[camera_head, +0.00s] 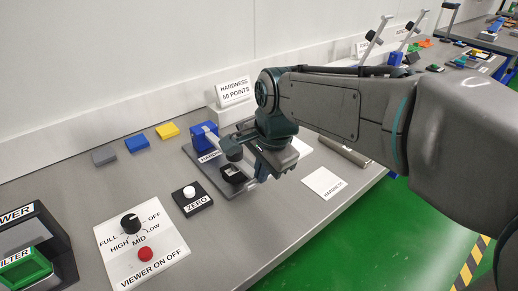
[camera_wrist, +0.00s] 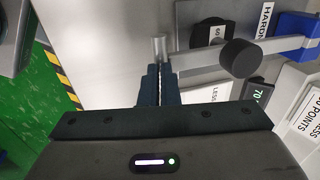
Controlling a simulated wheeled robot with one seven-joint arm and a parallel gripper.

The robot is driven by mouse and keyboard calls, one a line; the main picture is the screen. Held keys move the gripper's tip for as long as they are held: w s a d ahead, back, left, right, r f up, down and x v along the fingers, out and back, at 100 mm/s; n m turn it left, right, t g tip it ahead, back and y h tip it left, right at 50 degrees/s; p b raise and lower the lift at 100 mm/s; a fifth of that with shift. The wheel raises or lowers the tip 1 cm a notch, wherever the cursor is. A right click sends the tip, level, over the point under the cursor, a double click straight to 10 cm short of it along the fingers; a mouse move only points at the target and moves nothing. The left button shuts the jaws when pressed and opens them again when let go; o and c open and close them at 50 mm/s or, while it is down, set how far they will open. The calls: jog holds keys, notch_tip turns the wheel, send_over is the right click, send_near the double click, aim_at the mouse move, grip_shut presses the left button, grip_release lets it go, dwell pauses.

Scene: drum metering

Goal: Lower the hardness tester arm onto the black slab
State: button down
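The hardness tester has a blue block (camera_head: 203,136) at its back, with a grey arm carrying a dark round weight (camera_head: 232,153). In the wrist view the arm (camera_wrist: 195,58) runs from the blue block (camera_wrist: 297,38) past the weight (camera_wrist: 238,58) to a metal end pin (camera_wrist: 160,46). The black slab (camera_head: 233,174) lies on the grey base plate (camera_head: 205,179); it also shows in the wrist view (camera_wrist: 208,32) with a "60" label. The arm appears above the slab, apart from it. My gripper (camera_wrist: 160,72) seems shut on the end pin; the fingers hide its lower part.
Grey, blue and yellow slabs (camera_head: 167,130) lie at the back left. A ZERO button box (camera_head: 192,199) and a viewer control panel (camera_head: 142,248) stand left of the tester. A white card (camera_head: 324,183) lies to the right, near the bench's front edge.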

jog(key=shift+s+d+f, duration=0.1)
jog(key=shift+s+f, duration=0.05)
jog(key=shift+f, duration=0.25)
jog(key=w+p+v, duration=0.1)
jog(key=p+v, duration=0.4)
jog(key=v, duration=0.9)
jog(key=shift+a+r, duration=0.35)
jog(key=shift+r, duration=0.1)
jog(key=shift+s, duration=0.15)
